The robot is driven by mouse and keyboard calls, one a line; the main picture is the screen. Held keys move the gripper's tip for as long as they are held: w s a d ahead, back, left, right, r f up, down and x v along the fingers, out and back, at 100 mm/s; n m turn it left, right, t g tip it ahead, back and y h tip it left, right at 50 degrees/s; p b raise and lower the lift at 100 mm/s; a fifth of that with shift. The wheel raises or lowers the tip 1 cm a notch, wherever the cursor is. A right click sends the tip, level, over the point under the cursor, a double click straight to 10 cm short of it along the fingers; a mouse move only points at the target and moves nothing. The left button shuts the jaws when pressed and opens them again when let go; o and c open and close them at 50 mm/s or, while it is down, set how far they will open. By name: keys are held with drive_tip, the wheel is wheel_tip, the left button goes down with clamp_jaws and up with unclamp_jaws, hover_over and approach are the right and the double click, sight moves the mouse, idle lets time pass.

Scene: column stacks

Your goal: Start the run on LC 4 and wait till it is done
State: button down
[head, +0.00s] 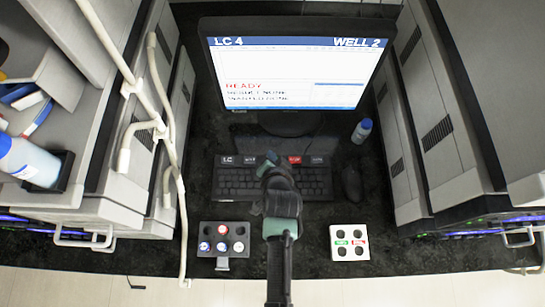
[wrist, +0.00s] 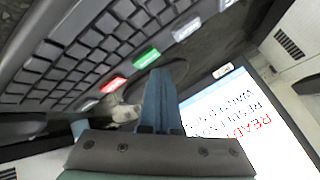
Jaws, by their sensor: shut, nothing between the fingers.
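The monitor (head: 295,65) shows "LC 4" at top left, "WELL 2" at top right and a red "READY" with smaller dark lines below; the screen also shows in the wrist view (wrist: 245,125). The keyboard (head: 232,183) lies below it. My gripper (head: 270,160) is shut and empty over this row, hiding the keys between. In the wrist view the fingertips are close to the green key (wrist: 146,59), with the red key (wrist: 113,85) beside it. I cannot tell whether they touch.
A dark rack (head: 221,240) with several round vials stands front left. A white rack (head: 349,243) with green and red labels stands front right. A mouse (head: 351,183) and a blue-capped bottle (head: 362,131) are right of the keyboard. Tall grey instruments flank both sides.

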drive_tip(key=shift+f, duration=0.15)
drive_tip(key=shift+f+b, duration=0.3)
drive_tip(key=shift+f, duration=0.4)
idle(1.1)
drive_tip(key=shift+r, duration=0.15)
drive_tip(key=shift+r+p, duration=0.6)
drive_tip(key=shift+r, duration=0.05)
drive_tip(key=shift+r, duration=0.1)
wheel_tip(320, 180, up, 5)
drive_tip(key=p, duration=0.4)
drive_tip(key=shift+p, duration=0.4)
idle(4.1)
